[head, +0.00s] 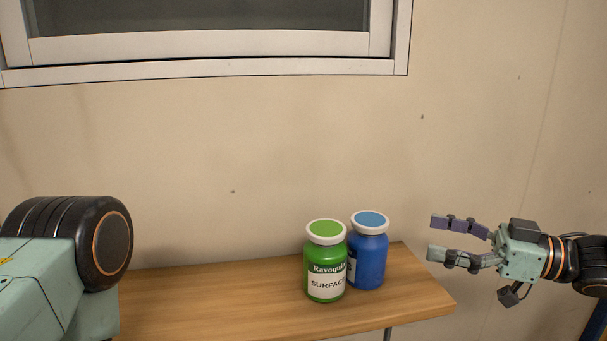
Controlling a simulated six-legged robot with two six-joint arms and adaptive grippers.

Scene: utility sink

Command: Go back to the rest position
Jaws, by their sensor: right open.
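My right gripper (434,238) comes in from the right edge, with its fingers pointing left. It is open and empty, in the air beyond the right end of the wooden shelf (210,300). A green bottle (325,263) with a white-rimmed green lid and a white label stands upright on the shelf. A blue bottle (369,262) with a white-rimmed blue lid stands upright just behind and right of it, partly hidden by the green one. The right gripper is to the right of both bottles, apart from them. Part of my left arm shows at the lower left; its gripper is out of view.
The shelf runs along a beige wall (270,150), and its right end is near the right gripper. A white-framed window (210,69) is at the upper left. The shelf left of the bottles is bare. A dark support shows under the shelf.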

